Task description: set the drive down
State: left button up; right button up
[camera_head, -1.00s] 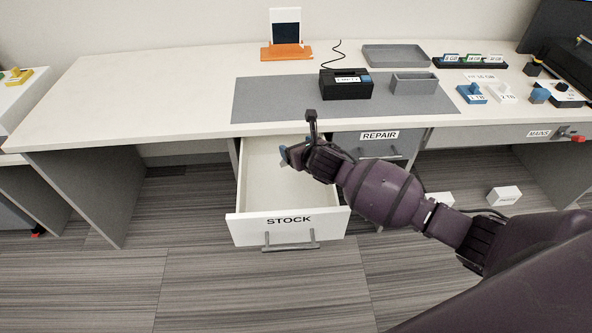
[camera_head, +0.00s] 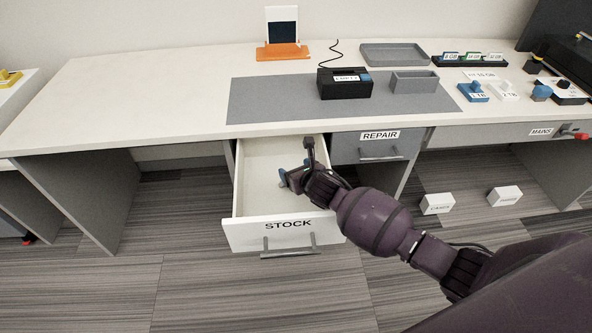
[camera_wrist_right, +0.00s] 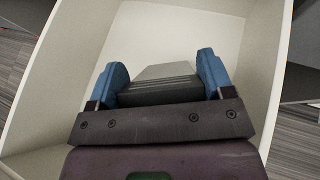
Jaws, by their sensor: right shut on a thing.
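My right gripper (camera_head: 294,178) reaches into the open STOCK drawer (camera_head: 284,229), which is white inside. In the right wrist view its two blue fingertips (camera_wrist_right: 160,80) are shut on the drive (camera_wrist_right: 158,88), a dark grey block with a lighter grey top. The drawer walls (camera_wrist_right: 52,75) surround it in that view. I cannot tell whether the drive touches the drawer floor. In the head view the drive is mostly hidden by the gripper. My left gripper is not in view.
The REPAIR drawer (camera_head: 368,148) is closed, just right of the STOCK drawer. Above, the white table holds a black dock (camera_head: 344,91) on a grey mat (camera_head: 262,103), a grey tray (camera_head: 392,54) and a small grey bin (camera_head: 414,83). Two white boxes (camera_head: 437,204) lie on the floor.

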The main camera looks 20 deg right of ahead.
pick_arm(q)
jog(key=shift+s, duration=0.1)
pick_arm(e)
jog(key=shift+f, duration=0.2)
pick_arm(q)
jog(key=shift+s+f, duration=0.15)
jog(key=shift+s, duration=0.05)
pick_arm(e)
jog(key=o, duration=1)
jog(key=shift+c, duration=0.2)
jog(key=shift+r, duration=0.2)
jog(key=shift+s+r, duration=0.25)
pick_arm(q)
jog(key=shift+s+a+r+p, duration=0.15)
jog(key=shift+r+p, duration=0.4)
jog(key=shift+p, duration=0.25)
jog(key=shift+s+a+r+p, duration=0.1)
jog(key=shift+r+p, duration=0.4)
jog(key=shift+p, duration=0.3)
pick_arm(e)
jog(key=v, duration=1.1)
jog(key=shift+s, duration=0.15)
